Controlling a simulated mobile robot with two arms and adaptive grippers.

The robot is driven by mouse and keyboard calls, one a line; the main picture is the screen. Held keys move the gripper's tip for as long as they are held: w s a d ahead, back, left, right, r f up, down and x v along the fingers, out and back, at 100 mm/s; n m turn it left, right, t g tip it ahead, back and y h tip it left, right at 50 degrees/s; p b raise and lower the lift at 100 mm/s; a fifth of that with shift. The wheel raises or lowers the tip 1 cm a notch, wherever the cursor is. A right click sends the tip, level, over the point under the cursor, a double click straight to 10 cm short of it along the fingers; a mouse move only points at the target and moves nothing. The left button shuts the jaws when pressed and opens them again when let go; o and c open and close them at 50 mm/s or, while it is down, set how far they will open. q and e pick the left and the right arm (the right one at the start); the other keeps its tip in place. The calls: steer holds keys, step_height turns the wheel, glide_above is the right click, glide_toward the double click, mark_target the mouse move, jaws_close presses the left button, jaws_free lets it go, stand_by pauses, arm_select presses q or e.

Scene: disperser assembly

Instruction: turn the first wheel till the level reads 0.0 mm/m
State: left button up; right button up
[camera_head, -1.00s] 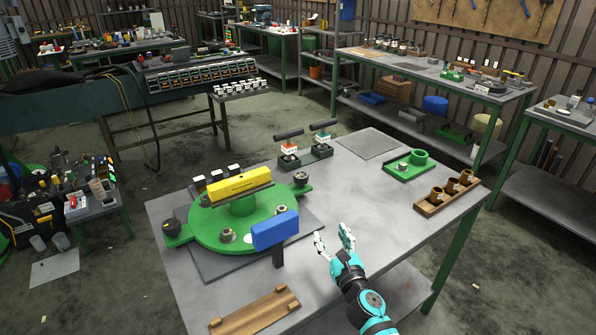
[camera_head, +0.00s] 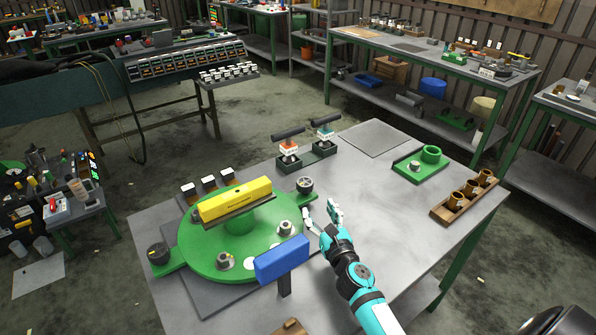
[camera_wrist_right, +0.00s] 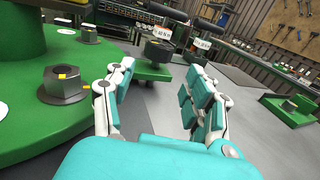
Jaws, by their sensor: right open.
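A round green base (camera_head: 205,262) stands on a grey plate on the table. A long yellow level (camera_head: 236,199) lies on its raised centre; I cannot read a value on it. A dark wheel (camera_head: 305,185) sits on a green lug at the base's far right, and another dark wheel (camera_head: 158,253) on the left lug. I cannot tell which is the first. My right gripper (camera_head: 322,213) is open and empty, just in front of the far-right wheel and apart from it. In the right wrist view that wheel (camera_wrist_right: 158,51) shows ahead, between the open fingers (camera_wrist_right: 157,95). My left gripper is out of view.
A blue box (camera_head: 282,260) on a post stands at the base's near right, close to my right arm. Two small stands with dark handles (camera_head: 289,150) are behind the far-right wheel. A green fixture (camera_head: 421,168) and a wooden cup rack (camera_head: 462,200) lie right. The table's middle right is clear.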

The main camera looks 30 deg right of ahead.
glide_toward(302, 179)
steer(key=shift+w+d+f, duration=0.15)
steer(key=shift+w+d, duration=0.05)
steer(key=shift+w, duration=0.35)
steer(key=shift+w+d+f, duration=0.1)
steer(key=shift+w+d, duration=0.15)
steer(key=shift+w, duration=0.3)
steer(key=w, duration=0.3)
steer(key=w+d+b, duration=0.1)
steer(key=w, duration=0.2)
steer(key=w+b, duration=0.1)
steer(key=w, duration=0.2)
steer(key=shift+d+f, duration=0.1)
steer(key=shift+d, duration=0.2)
steer(key=shift+w+b, duration=0.35)
steer(key=shift+w, duration=0.1)
steer(key=shift+c, duration=0.6)
steer(key=shift+w, duration=0.1)
steer(key=c, duration=0.9)
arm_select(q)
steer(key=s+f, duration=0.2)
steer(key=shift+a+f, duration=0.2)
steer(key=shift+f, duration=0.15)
arm_select(e)
steer(key=shift+f, duration=0.15)
jaws_close()
